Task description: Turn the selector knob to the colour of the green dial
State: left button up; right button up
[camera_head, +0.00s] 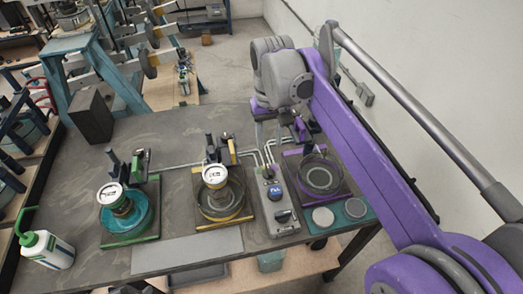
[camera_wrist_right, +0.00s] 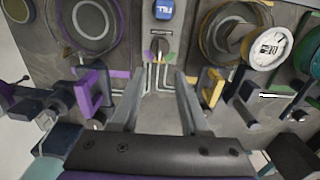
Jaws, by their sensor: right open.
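The selector knob (camera_wrist_right: 160,47) is dark and sits at the end of a grey control box (camera_head: 277,205), with small green, purple and yellow patches around it; its exact pointing is too small to read. It also shows in the head view (camera_head: 268,171). The green dial (camera_head: 111,193) has a white face with a dark mark and stands on a green-edged frame (camera_head: 132,238) at the left of the table. My right gripper (camera_wrist_right: 164,73) is open and empty, its fingertips apart just short of the knob. My left gripper is not in view.
A yellow frame with a white dial (camera_head: 215,175) stands left of the box, a purple frame (camera_head: 316,176) right of it. The box bears a blue display (camera_wrist_right: 164,10). A squeeze bottle (camera_head: 46,248) and a dark block (camera_head: 91,115) stand at the left. Thin pipes run behind the box.

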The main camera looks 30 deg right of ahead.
aim_at(269, 169)
jog(key=f, duration=1)
jog(key=shift+s+a+f+b, duration=0.1)
jog(key=shift+s+f+b, duration=0.2)
jog(key=shift+b, duration=0.1)
jog(key=shift+c, duration=0.3)
grip_shut()
